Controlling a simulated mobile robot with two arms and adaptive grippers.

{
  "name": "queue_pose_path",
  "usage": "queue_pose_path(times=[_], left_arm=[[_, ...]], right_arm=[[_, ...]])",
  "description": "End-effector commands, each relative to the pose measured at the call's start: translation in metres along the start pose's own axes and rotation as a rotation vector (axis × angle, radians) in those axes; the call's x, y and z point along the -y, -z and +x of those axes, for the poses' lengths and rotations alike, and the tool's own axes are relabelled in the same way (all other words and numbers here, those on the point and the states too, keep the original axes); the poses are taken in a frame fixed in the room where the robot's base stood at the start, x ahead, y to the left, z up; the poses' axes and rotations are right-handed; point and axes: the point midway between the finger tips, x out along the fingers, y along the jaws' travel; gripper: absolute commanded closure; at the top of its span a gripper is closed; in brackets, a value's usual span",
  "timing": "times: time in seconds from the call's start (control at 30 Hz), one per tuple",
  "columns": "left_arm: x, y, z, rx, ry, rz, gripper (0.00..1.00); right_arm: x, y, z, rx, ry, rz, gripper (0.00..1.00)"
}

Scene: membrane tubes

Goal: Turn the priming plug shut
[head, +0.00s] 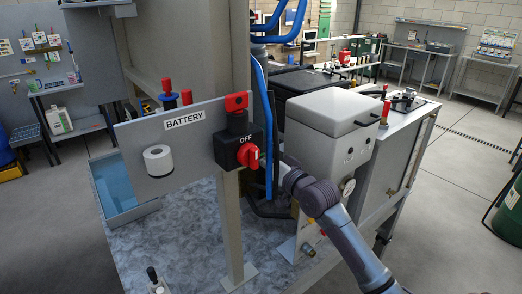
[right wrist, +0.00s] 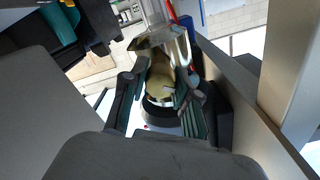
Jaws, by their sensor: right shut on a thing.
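In the right wrist view, a brass-coloured piece (right wrist: 158,76), which looks like the priming plug, sits between the fingers of my right gripper (right wrist: 160,88). The gripper is shut on it. A clear, shiny cylindrical part (right wrist: 176,42) is right beside its upper end, and a dark round part with a pale ring lies below it. How far the plug is turned cannot be told. In the head view my right arm (head: 322,200) reaches in from the lower right, in front of the grey lidded box; its fingers and the plug are hidden there. My left gripper is not in view.
A panel marked BATTERY (head: 170,160) carries a red rotary switch (head: 247,155) reading OFF, close left of my right arm. A grey lidded box (head: 328,130) stands behind the arm. Blue hoses (head: 268,120) run beside the post (head: 231,220). Open floor lies to the right.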

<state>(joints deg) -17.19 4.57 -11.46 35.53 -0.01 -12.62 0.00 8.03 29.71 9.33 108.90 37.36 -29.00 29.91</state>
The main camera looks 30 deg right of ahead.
Motion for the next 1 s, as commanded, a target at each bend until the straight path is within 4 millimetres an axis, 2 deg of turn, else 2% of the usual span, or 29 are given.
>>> queue_pose_path(times=[0.03, 0.5, 1.0], left_arm=[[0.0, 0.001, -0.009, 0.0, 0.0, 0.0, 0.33], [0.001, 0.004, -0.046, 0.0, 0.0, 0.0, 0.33], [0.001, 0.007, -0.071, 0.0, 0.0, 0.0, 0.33]], right_arm=[[0.001, 0.0, 0.0, 0.008, -0.004, 0.049, 1.0], [0.0, -0.001, 0.0, 0.007, -0.005, 0.495, 1.0], [-0.001, -0.002, 0.0, 0.006, -0.005, 0.871, 1.0]])
